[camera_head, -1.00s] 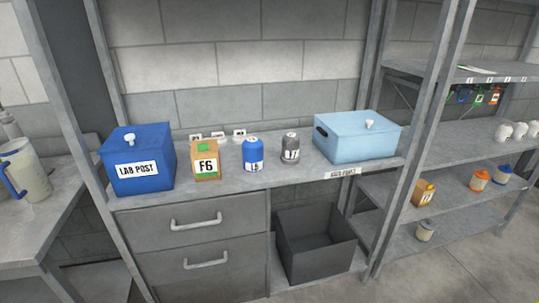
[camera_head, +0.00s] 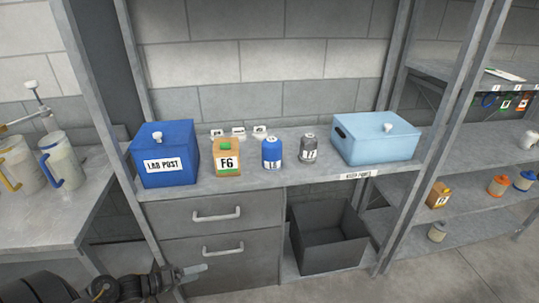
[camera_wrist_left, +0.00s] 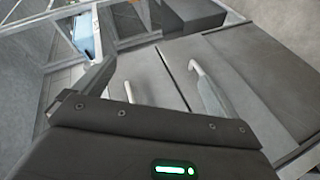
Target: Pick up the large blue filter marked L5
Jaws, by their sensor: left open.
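The blue filter (camera_head: 272,152) stands upright on the grey shelf (camera_head: 330,180), with a white top and a white label too small to read surely. It stands between the orange F6 box (camera_head: 227,157) and a dark grey filter (camera_head: 309,149). My left gripper (camera_head: 186,273) is low at the bottom left, in front of the drawers, below the shelf and well apart from the filter. It is open and empty. In the left wrist view its spread fingers (camera_wrist_left: 150,88) frame the grey drawer fronts; the filter does not show there. My right gripper is not in view.
A blue LAB POST box (camera_head: 165,153) stands left on the shelf and a light blue lidded box (camera_head: 376,138) right. Small white tags stand behind the filters. Drawers (camera_head: 212,235) and an open dark bin (camera_head: 326,237) are below. Jugs (camera_head: 60,158) stand on the left bench.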

